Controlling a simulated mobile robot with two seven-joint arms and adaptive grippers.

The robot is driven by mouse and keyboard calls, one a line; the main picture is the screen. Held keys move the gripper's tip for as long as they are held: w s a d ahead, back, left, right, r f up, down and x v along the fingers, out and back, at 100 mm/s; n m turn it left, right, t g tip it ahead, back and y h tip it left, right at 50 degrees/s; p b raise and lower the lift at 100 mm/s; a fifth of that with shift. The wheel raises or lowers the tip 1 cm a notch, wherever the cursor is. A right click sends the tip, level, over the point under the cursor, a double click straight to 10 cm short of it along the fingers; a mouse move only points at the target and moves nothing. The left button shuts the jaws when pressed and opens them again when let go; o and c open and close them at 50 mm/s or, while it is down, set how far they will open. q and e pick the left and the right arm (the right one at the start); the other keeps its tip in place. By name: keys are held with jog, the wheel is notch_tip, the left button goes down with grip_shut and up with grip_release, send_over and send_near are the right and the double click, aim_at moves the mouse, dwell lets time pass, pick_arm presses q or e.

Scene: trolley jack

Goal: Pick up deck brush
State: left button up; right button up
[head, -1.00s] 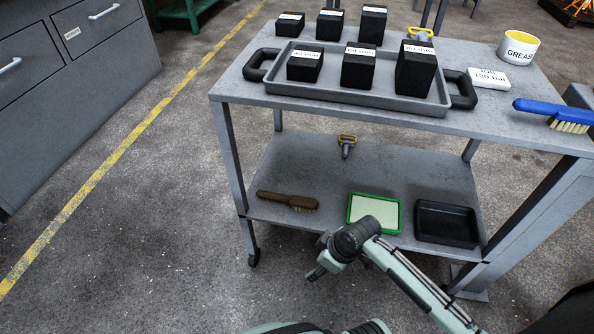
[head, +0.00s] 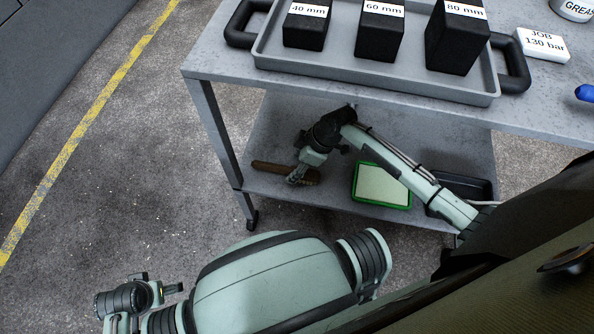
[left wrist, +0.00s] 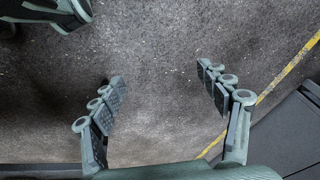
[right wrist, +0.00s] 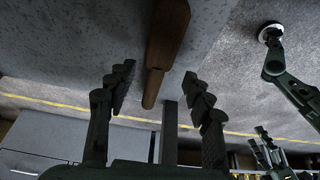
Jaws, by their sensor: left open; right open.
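A brush with a brown wooden handle (head: 270,169) lies on the trolley's lower shelf, near its left front edge. My right gripper (head: 299,174) is at the brush's right part in the head view and hides its bristle end. In the right wrist view the brown handle (right wrist: 165,45) runs down between the spread fingers (right wrist: 157,76), with gaps on both sides. That gripper is open and holds nothing. My left gripper (left wrist: 160,74) is open and empty above the bare floor, away from the trolley.
The lower shelf (head: 262,135) also holds a green-rimmed tray (head: 382,185) and a black tray (head: 466,187), partly behind my right arm. The upper deck (head: 215,65) overhangs it and carries a grey tray (head: 380,77) with black blocks. A blue brush (head: 585,92) shows at the right edge.

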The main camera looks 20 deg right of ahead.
aim_at(291, 170)
jog(key=x, duration=0.3)
jog(key=shift+w+f, duration=0.2)
jog(key=shift+f, duration=0.35)
pick_arm(q)
jog(key=shift+w+r, duration=0.5)
jog(key=shift+r, duration=0.35)
pick_arm(e)
jog(key=shift+w, duration=0.1)
grip_shut()
